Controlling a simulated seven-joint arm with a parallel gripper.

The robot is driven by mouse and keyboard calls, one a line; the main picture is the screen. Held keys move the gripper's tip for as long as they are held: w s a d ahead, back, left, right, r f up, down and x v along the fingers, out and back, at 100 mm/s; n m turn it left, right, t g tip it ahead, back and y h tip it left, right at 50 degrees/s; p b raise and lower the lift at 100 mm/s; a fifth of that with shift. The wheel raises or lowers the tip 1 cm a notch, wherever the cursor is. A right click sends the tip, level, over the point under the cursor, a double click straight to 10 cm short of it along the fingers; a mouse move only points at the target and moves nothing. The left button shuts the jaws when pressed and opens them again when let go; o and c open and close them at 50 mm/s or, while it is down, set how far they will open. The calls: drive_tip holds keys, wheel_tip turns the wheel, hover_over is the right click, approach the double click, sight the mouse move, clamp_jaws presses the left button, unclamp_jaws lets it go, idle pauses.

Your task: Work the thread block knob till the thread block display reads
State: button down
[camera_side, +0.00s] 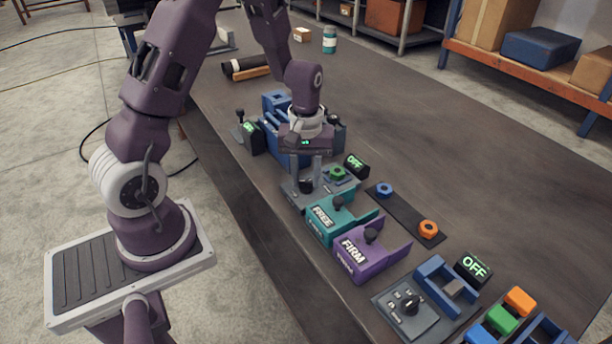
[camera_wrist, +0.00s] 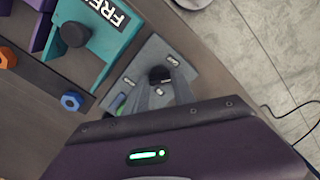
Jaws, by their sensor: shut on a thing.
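The thread block knob (camera_side: 306,186) is a black knob on a grey plate (camera_side: 292,190) with small white labels. It also shows in the wrist view (camera_wrist: 160,75) between my fingers. My gripper (camera_side: 307,178) points down over the plate and is shut on this knob; the fingers hide part of it. A green nut-like piece (camera_side: 337,172) sits on the block just right of the knob. The display beside it (camera_side: 356,165) is black and reads OFF in green. The knob's pointer setting cannot be made out.
A teal FREE block (camera_side: 342,222) and a purple FIRM block (camera_side: 371,255) with black knobs stand close in front. Blue (camera_side: 384,189) and orange (camera_side: 428,228) nuts lie on a dark strip. Another OFF display (camera_side: 474,266) is at right. A blue fixture (camera_side: 272,130) stands behind.

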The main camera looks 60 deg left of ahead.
drive_tip(key=m, duration=0.6)
idle(0.6)
drive_tip(key=c, duration=1)
unclamp_jaws()
drive_tip(key=shift+c, duration=0.2)
drive_tip(key=shift+r, duration=0.1)
